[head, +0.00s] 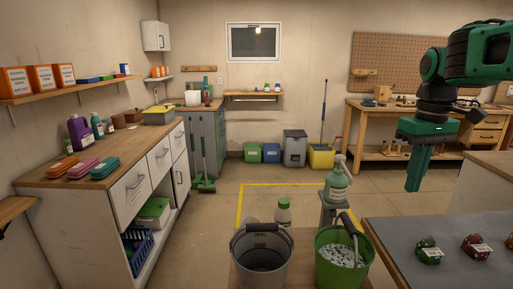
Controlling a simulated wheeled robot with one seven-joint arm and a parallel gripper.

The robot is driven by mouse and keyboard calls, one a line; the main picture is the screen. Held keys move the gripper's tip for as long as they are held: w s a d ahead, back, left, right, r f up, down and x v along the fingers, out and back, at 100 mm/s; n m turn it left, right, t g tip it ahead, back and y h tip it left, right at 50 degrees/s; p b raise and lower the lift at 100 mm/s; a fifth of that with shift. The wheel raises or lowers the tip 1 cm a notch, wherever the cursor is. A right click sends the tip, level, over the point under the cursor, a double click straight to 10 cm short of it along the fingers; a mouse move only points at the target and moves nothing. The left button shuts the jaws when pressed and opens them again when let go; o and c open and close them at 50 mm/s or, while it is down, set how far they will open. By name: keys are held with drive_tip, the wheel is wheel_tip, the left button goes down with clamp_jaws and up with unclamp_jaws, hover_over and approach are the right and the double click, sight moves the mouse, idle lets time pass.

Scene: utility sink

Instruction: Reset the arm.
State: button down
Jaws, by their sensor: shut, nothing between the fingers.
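My arm reaches in from the upper right in the head view. My gripper (413,189) is green and points down, with its fingers together and nothing held. It hangs in the air above and to the right of the green bucket and spray bottle, and left of the white cabinet at the right edge.
A grey bucket (262,252) and a green bucket (342,262) with pale contents stand in front. A spray bottle (337,185) stands on a small stand behind them. A grey-topped table (385,226) at right holds a green item (428,250) and a red item (475,246). Open floor lies beyond.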

drive_tip(key=s+d+f+m, duration=0.2)
drive_tip(key=s+f+m, duration=0.2)
drive_tip(key=s+f, duration=0.4)
drive_tip(key=s+d+f+m, duration=0.2)
drive_tip(key=s+f+m, duration=0.2)
drive_tip(key=s, duration=1.2)
wheel_tip(320, 180, down, 4)
drive_tip(key=shift+r+m, duration=0.15)
drive_tip(key=shift+m, duration=0.25)
drive_tip(key=shift+w+f, duration=0.2)
drive_tip(key=shift+w, duration=0.35)
